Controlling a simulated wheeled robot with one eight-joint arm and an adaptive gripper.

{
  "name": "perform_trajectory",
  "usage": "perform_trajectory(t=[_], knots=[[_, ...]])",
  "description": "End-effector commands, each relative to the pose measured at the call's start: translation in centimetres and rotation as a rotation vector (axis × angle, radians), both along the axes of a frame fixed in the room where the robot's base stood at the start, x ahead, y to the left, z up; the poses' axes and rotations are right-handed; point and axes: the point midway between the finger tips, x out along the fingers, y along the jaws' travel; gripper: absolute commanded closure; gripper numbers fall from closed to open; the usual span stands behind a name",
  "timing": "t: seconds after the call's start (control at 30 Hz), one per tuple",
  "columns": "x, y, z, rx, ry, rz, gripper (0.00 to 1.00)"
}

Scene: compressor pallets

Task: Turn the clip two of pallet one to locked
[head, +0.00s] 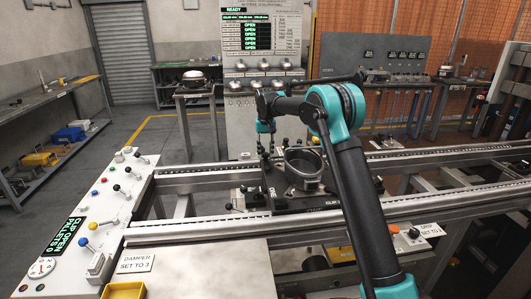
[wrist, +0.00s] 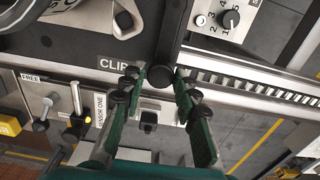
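In the head view a dark pallet (head: 318,198) sits on the rails and carries a grey ring-shaped compressor housing (head: 303,168). My gripper (head: 266,153) points down at the pallet's left side. In the wrist view my gripper (wrist: 160,73) has its two green fingers apart, one on each side of a black round knob (wrist: 160,77) at the end of a dark lever (wrist: 173,30). I cannot tell whether the fingers touch the knob. A label reading "CLIP" (wrist: 113,65) lies left of it; its number is hidden. The clip number and pallet number cannot be read.
A back panel (head: 262,35) shows "READY" and several "OPEN" lines. In the wrist view a numbered dial (wrist: 229,18) and a "SENSOR ONE" label (wrist: 97,110) are close by.

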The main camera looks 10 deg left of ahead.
Motion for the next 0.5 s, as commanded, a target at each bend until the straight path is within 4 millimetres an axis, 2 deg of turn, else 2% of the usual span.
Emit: perform_trajectory(t=[0.03,0.2,0.5], knots=[[0.00,0.00,0.01,0.000,0.000,0.000,0.79],[0.00,0.00,0.01,0.000,0.000,0.000,1.00],[0.00,0.00,0.02,0.000,0.000,0.002,1.00]])
